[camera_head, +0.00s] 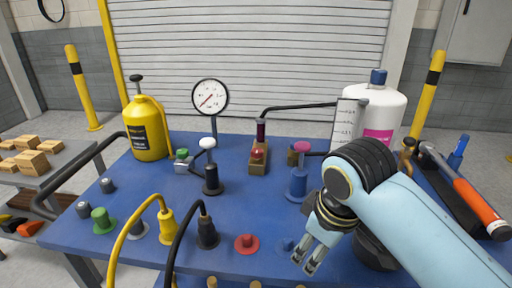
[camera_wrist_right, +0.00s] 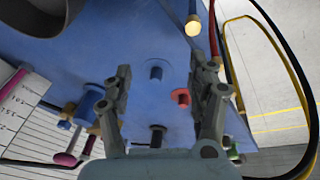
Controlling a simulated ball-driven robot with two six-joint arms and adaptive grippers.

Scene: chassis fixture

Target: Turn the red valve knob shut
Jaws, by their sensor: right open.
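Two red knobs show, and I cannot tell which is the valve knob. One small red knob (camera_head: 258,154) sits on a brown block with a pipe behind it. A low red knob with a round flange (camera_head: 247,243) stands at the table's front; in the right wrist view what looks like this red knob (camera_wrist_right: 181,97) lies near the right finger. My right gripper (camera_head: 305,259) is open and empty, pointing down above the front of the table beside a low blue knob (camera_head: 287,245). My left gripper is not in view.
The blue table (camera_head: 225,229) carries a magenta-topped blue valve (camera_head: 299,180), a gauge (camera_head: 210,97), a yellow bottle (camera_head: 147,130) and a white bottle (camera_head: 381,107). Yellow (camera_head: 128,236) and black (camera_head: 178,241) cables arch over the front left. A red-orange tool (camera_head: 479,203) lies at right.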

